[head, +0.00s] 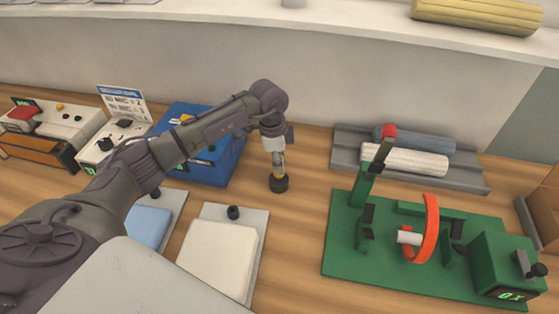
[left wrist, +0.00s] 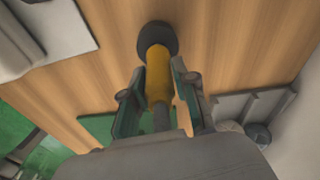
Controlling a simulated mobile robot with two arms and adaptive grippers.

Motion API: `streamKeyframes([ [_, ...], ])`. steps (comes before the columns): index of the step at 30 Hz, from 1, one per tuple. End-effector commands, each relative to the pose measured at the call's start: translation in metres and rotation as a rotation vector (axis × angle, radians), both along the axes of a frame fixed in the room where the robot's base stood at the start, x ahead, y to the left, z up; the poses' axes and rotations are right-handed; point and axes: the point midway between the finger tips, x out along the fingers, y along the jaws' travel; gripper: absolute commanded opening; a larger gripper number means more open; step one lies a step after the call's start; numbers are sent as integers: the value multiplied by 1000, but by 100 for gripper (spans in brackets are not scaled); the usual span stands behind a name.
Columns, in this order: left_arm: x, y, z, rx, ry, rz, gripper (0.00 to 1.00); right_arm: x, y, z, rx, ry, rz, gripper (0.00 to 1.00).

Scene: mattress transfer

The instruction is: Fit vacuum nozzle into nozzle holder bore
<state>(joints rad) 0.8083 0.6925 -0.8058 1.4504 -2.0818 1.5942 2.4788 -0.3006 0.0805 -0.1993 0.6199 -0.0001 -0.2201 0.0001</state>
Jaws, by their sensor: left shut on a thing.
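My left gripper (head: 277,152) points down over the wooden table near the middle of the head view. It is shut on the vacuum nozzle, which has a yellow body and a wide dark round end (head: 279,184). In the left wrist view the nozzle's yellow body (left wrist: 158,70) lies between the fingers and its dark end points away from the gripper. The end is near the tabletop; I cannot tell whether it touches. I cannot make out for certain which part is the nozzle holder bore. My right gripper is not in view.
A green fixture (head: 340,257) with an orange ring (head: 431,240) stands at the right. A grey rack (head: 345,160) with rolls is behind it.

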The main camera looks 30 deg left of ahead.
Motion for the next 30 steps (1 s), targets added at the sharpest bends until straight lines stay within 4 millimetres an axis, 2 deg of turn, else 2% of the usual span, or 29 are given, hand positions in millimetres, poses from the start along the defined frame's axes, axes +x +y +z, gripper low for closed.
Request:
streamKeyframes([
  [30,0,0,-16,-1,0,0,0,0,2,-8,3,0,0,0],
])
